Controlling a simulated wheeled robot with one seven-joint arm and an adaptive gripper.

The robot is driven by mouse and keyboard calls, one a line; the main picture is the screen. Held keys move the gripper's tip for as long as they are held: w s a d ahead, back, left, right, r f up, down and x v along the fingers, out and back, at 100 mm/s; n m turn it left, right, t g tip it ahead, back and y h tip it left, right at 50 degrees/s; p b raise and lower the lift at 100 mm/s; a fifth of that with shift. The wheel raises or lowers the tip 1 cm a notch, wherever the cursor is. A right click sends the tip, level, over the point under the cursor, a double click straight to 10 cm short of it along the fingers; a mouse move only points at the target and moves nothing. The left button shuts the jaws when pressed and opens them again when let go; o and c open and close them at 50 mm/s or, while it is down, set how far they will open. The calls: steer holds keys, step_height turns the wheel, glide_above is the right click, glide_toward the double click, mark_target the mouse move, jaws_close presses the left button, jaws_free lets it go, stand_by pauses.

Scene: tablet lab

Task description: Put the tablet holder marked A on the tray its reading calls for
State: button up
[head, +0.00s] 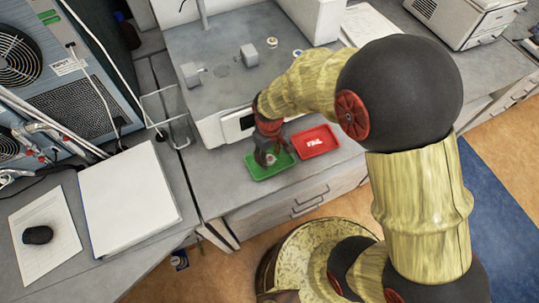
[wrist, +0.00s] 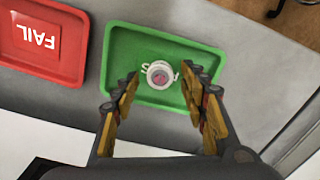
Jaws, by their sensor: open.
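A small round white holder (wrist: 160,75) with a pinkish top stands on the green tray (wrist: 120,50). It covers most of the tray's white lettering, and any mark on its top is too small to read. My gripper (wrist: 163,92) is open, with its fingers either side of the holder and a gap at both sides. In the head view my gripper (head: 268,152) is low over the green tray (head: 258,174). The red tray marked FAIL (wrist: 50,62) lies beside it and is empty; it also shows in the head view (head: 318,152).
A grey bench instrument (head: 225,95) with a dark front display stands just behind the trays. Two small round pieces (head: 272,42) lie on its top, near two grey blocks (head: 249,54). A white binder (head: 125,200) lies left. The bench's front edge is close to the trays.

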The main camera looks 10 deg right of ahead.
steer(key=s+d+r+m+t+p, duration=0.1)
steer(key=d+r+m, duration=0.15)
steer(key=r, duration=0.95)
steer(key=s+d+r+m+t+p, duration=0.1)
steer(key=s+d+r, duration=0.15)
steer(key=r, duration=0.95)
steer(key=s+d+r+m+t, duration=0.3)
steer(key=s+d+r, duration=0.4)
steer(key=s+r, duration=0.1)
steer(key=shift+s+r+m+t, duration=0.3)
steer(key=shift+s+r+m, duration=0.05)
steer(key=shift+s+r, duration=0.05)
step_height(320, 180, down, 6)
steer(key=b, duration=0.6)
steer(key=shift+f+b, duration=0.25)
steer(key=shift+b, duration=0.15)
